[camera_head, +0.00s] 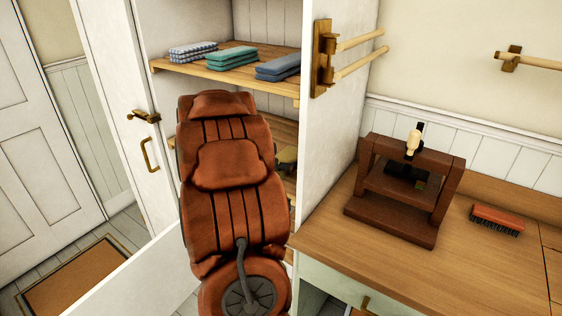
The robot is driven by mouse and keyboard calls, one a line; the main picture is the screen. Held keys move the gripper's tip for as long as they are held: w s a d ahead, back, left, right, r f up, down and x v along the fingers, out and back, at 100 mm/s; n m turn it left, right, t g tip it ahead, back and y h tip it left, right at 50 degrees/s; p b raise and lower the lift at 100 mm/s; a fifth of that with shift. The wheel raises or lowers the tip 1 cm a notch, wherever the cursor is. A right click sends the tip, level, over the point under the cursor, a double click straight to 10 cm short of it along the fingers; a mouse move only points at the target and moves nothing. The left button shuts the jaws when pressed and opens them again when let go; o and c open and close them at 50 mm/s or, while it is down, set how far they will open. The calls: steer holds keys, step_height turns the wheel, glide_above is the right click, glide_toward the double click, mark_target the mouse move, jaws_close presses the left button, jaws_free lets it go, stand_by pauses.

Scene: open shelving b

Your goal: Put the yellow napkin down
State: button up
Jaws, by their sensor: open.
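I cannot make out my gripper in this view. A large brown padded form fills the middle and hides much of the open cabinet's lower part. A small dull-yellow thing (287,157) shows at the right edge of that form, by the lower shelf. It is mostly hidden, and I cannot tell whether it is the yellow napkin or whether anything holds it. Folded cloths lie in stacks on the upper shelf (222,73): blue-and-white checked (192,52), teal (230,60) and blue (278,68). None of them is yellow.
Right of the cabinet is a wooden counter (385,270) with a dark brown wooden stand (398,235) and a red-backed brush (497,220). Wooden pegs (357,50) jut from the cabinet's side panel. An open white door (150,275) is at lower left, near a brown mat (70,280).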

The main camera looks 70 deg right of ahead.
steer(key=shift+r, duration=0.2)
steer(key=shift+w+a+r, duration=0.15)
steer(key=shift+a, duration=0.25)
steer(key=v, duration=1.1)
steer(key=shift+b, duration=0.3)
